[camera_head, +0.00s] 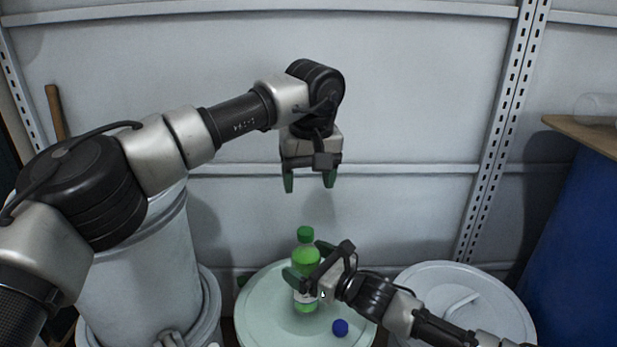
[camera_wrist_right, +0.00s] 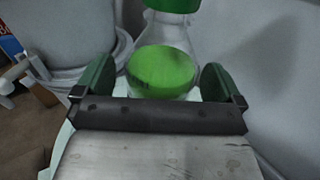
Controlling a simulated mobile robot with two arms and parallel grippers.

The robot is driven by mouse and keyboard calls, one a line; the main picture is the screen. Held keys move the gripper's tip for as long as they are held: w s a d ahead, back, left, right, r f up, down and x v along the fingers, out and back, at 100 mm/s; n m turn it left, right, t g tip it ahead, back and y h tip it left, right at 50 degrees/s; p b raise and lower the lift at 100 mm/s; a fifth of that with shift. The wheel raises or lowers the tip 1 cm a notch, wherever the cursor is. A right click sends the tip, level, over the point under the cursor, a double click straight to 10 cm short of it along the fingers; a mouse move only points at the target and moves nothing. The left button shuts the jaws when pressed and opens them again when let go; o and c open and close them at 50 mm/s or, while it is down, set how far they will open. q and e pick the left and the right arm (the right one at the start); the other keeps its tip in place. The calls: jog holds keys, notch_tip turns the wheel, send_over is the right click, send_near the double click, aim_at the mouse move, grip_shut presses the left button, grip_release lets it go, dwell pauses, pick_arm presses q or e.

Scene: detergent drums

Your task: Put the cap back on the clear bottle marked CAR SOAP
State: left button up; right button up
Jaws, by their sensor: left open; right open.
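A clear bottle (camera_head: 308,256) with green liquid stands upright on the pale green drum lid. A green cap (camera_head: 305,234) sits on its top; the white label is too small to read. A small blue cap (camera_head: 340,328) lies on the lid, right of the bottle's base. My right gripper (camera_head: 306,263) is open, its fingers on either side of the bottle. In the right wrist view the bottle (camera_wrist_right: 173,32) stands between the green fingers (camera_wrist_right: 157,80), with a gap on each side. My left gripper (camera_head: 309,184) is open and empty, pointing down above the bottle.
The pale green drum lid (camera_head: 262,312) is mostly clear on its left side. A white lidded drum (camera_head: 465,290) stands to the right, and grey drums (camera_head: 140,270) stand at the left. A blue drum (camera_head: 575,240) with a wooden board on top is at the far right. A ribbed wall is behind.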

jog(key=p+v, duration=0.3)
jog(key=v, duration=0.7)
jog(key=shift+d, duration=0.2)
jog(key=shift+s, duration=0.1)
